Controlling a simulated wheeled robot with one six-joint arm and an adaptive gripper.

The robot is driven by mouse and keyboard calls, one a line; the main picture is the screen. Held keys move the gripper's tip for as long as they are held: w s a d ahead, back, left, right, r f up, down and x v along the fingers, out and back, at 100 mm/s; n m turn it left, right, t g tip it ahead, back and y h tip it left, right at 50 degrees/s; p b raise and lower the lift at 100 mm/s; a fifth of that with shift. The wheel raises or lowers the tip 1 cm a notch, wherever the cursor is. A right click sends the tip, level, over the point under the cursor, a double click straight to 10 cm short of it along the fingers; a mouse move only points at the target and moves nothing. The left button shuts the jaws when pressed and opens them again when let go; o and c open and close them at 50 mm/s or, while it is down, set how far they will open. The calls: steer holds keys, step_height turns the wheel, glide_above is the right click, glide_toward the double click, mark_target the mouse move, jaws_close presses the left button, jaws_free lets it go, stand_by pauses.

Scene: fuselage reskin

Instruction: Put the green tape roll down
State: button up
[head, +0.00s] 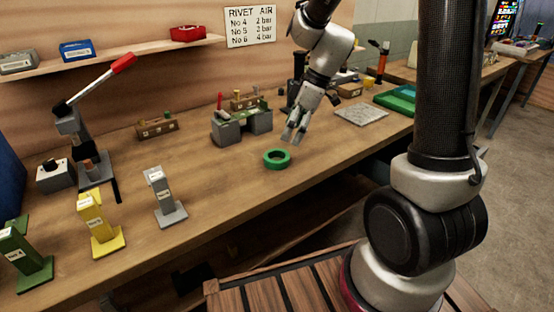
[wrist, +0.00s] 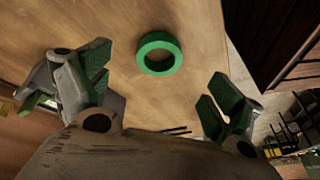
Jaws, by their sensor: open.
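The green tape roll (head: 277,159) lies flat on the wooden workbench (head: 215,185), near its front edge. It also shows in the wrist view (wrist: 159,54), with bare bench top around it. My gripper (head: 295,134) is above the bench, just up and to the right of the roll in the head view. In the wrist view its two fingers (wrist: 160,92) are spread wide with green pads, and nothing is between them. The roll is apart from both fingers.
Grey (head: 165,198), yellow (head: 97,225) and green (head: 24,258) stands line the front left. A lever press (head: 75,130) is behind them. A grey fixture (head: 241,124) stands behind the roll. A grey plate (head: 361,115) and green tray (head: 397,100) lie to the right.

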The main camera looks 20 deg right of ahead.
mark_target(282, 152)
steer(key=shift+w+a+n, duration=0.15)
steer(key=shift+w+n, duration=0.1)
steer(key=shift+n, duration=0.95)
steer(key=shift+a+f+n, duration=0.1)
steer(key=shift+f+n, duration=0.05)
steer(key=shift+n, duration=0.15)
steer(key=x, duration=0.7)
steer(key=shift+s+f, duration=0.2)
steer(key=shift+f, duration=0.05)
steer(key=shift+c, duration=0.4)
steer(key=c, duration=1.1)
